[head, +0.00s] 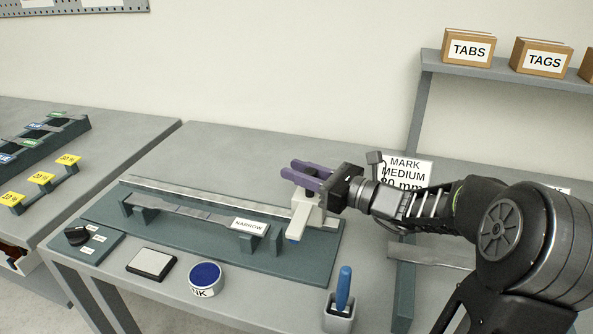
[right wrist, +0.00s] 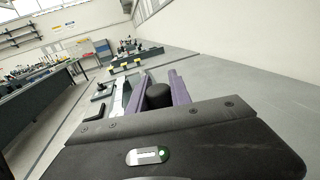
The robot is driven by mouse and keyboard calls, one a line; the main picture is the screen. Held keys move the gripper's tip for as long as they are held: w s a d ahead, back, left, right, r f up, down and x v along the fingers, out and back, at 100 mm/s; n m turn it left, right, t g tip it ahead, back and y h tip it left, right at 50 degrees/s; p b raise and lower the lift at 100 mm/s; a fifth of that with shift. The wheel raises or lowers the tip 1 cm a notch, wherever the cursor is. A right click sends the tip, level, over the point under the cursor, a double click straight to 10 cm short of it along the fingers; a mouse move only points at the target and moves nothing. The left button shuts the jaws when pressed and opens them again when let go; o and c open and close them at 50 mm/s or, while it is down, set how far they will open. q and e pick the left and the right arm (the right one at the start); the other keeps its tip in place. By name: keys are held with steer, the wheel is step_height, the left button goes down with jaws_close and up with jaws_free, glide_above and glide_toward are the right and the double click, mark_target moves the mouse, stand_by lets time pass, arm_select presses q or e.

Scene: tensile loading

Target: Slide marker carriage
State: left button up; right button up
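The marker carriage (head: 304,214) is a pale block with a blue tip at its lower front. It sits on a long pale rail (head: 200,198), near its right end. My right gripper (head: 303,172) has purple fingers and reaches in from the right over the carriage top. In the right wrist view, the carriage's black knob (right wrist: 158,95) fills the gap between the two purple fingers (right wrist: 161,88), so the gripper looks shut on it. A flat grey metal strip (head: 185,209) lies on supports in front of the rail. The left gripper is not in view.
A blue ink tin (head: 205,276), a pad (head: 151,263) and a cup with a blue-handled tool (head: 341,300) stand along the front. A card reading NARROW (head: 251,224) is by the strip. A sign reading MARK MEDIUM (head: 404,172) and a shelf post stand right.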

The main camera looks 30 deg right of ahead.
steer(key=o, duration=0.4)
steer(key=shift+o, duration=0.2)
steer(key=shift+s, duration=0.1)
steer(key=v, duration=0.7)
steer(key=shift+s+d, duration=0.2)
steer(key=shift+s, duration=0.05)
